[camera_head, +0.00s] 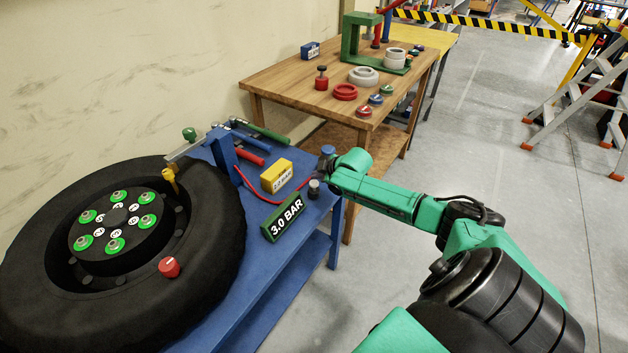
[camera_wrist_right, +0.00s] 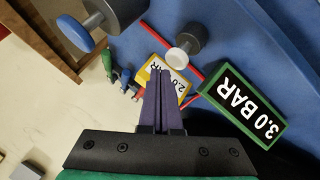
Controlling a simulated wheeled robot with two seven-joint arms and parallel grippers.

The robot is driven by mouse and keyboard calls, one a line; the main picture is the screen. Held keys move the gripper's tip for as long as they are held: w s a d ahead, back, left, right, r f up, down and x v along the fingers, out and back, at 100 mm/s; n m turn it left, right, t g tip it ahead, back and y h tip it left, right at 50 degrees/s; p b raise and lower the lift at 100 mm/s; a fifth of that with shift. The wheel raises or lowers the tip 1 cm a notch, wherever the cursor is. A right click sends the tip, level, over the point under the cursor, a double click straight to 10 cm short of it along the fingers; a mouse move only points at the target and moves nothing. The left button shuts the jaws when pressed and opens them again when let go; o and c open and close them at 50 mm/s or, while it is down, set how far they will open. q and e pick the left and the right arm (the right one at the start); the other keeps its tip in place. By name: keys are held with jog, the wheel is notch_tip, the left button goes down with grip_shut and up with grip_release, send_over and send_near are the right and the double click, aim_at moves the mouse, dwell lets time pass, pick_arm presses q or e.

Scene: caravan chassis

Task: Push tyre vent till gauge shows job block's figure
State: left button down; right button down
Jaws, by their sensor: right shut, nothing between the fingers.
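The tyre (camera_head: 215,240) lies flat at the left around a dark hub with green-ringed nuts. A red knob (camera_head: 169,267) sits on it; a yellow fitting (camera_head: 170,178) stands at its far rim. The green block (camera_head: 285,217) reads 3.0 BAR, also in the wrist view (camera_wrist_right: 239,105). The yellow block (camera_head: 276,176) carries a BAR figure, partly hidden in the wrist view (camera_wrist_right: 180,85). A dark post with a pale cap (camera_head: 314,187) stands beside the blocks. My right gripper (camera_wrist_right: 160,72) is shut and empty above the blue bench. I cannot make out a gauge face. My left gripper is out of view.
A thin red hose (camera_head: 257,196) runs over the blue bench (camera_head: 240,262). Hand tools lie at the bench's back. A wooden table (camera_head: 290,88) with rings and a green press stands beyond.

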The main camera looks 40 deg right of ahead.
aim_at(317, 184)
jog(key=shift+f, duration=0.4)
jog(key=shift+f+b, duration=0.7)
jog(key=shift+f, duration=0.1)
dwell(0.7)
dwell(0.3)
jog(key=shift+r+p, duration=1.2)
notch_tip(317, 184, up, 5)
jog(key=p, duration=0.5)
jog(key=shift+r, duration=0.15)
